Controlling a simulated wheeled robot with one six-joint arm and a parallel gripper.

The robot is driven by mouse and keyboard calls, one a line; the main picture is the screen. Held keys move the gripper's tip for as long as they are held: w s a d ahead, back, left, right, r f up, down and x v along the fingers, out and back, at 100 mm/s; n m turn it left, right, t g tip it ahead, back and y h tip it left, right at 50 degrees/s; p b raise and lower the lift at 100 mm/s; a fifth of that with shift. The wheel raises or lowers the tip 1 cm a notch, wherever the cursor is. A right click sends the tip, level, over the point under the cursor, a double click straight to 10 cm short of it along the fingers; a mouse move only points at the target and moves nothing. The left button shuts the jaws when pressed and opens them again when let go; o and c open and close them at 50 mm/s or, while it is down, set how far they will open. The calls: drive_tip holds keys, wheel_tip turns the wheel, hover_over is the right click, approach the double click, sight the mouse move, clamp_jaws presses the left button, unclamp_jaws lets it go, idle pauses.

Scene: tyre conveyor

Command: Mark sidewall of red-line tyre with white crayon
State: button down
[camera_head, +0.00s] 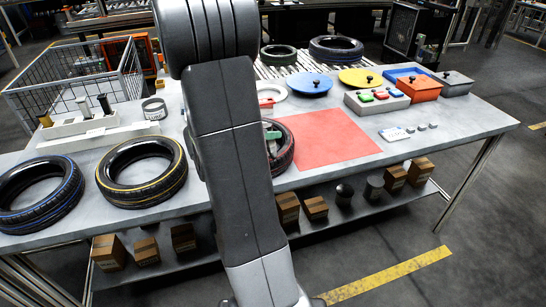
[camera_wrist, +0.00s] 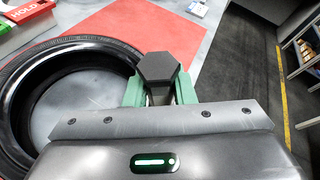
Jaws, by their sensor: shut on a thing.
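My gripper (camera_wrist: 160,92) has green fingers shut on a dark grey hexagonal-ended tool (camera_wrist: 158,68). Its colour further down is hidden, so I cannot tell whether it is the white crayon. In the head view my gripper (camera_head: 270,134) is mostly behind my arm. The red-line tyre (camera_head: 287,158) lies flat beside the red mat, its left part hidden by my arm. In the wrist view this tyre (camera_wrist: 85,50) lies left of and below my gripper, with the held tool near its right rim. I cannot tell whether they touch.
The blue-line tyre (camera_head: 40,195) and the yellow-line tyre (camera_head: 142,171) lie at the left. A red mat (camera_head: 328,136) is clear. Behind it are a blue lid (camera_head: 309,84), a yellow lid (camera_head: 360,78) and a button box (camera_head: 377,99). A tool holder (camera_head: 95,127) stands at the left.

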drive_tip(key=shift+s+d+f, duration=0.2)
drive_tip(key=shift+s+f, duration=0.05)
drive_tip(key=shift+w+a+r, duration=0.1)
drive_tip(key=shift+w+a, duration=0.1)
drive_tip(key=shift+w, duration=0.05)
idle(0.4)
drive_tip(key=shift+w+a+r, duration=0.1)
drive_tip(key=shift+w+a, duration=0.1)
drive_tip(key=shift+w, duration=0.1)
drive_tip(key=shift+w, duration=0.1)
drive_tip(key=shift+w+a, duration=0.15)
drive_tip(key=shift+s+d, duration=0.2)
drive_tip(key=shift+s, duration=0.1)
idle(0.4)
drive_tip(key=shift+s+d, duration=0.2)
drive_tip(key=shift+s, duration=0.1)
drive_tip(key=shift+w+a, duration=0.25)
drive_tip(key=shift+w, duration=0.1)
idle(0.5)
